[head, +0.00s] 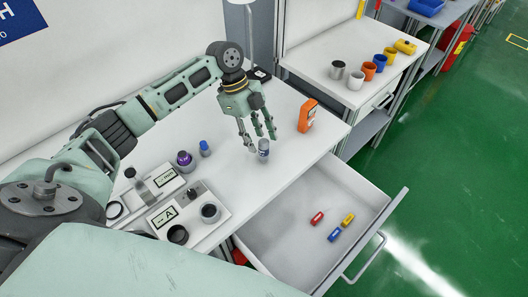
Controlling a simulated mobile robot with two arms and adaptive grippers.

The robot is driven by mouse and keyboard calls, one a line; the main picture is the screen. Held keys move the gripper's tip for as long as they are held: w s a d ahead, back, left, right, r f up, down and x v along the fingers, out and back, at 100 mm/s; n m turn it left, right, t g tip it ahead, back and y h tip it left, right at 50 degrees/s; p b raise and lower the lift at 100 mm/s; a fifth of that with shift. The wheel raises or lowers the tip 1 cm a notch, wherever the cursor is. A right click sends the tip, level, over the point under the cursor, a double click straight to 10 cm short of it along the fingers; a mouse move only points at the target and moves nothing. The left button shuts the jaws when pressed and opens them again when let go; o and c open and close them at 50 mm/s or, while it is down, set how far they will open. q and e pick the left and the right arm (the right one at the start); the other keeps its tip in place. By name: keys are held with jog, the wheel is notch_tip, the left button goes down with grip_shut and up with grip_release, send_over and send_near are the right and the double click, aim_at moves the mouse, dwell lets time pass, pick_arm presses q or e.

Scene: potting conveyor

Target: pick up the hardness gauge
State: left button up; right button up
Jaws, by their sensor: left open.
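My left gripper (255,134) is open above the white table, with its fingers pointing down. No label that I can read tells which of these is the hardness gauge. My right gripper is out of view.
An open drawer (265,237) holds small red, blue and yellow pieces. Instrument blocks and a purple-topped piece (185,158) stand at the table's left. A back table (315,58) carries several cups. Table surface around the gripper is mostly free.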

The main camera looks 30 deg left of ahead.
aim_at(267, 159)
pick_arm(q)
jog(key=p+x, duration=0.1)
jog(key=x, duration=0.3)
jog(key=shift+d+f, duration=0.1)
jog(key=shift+d, duration=0.1)
jog(key=shift+c, duration=0.4)
grip_shut()
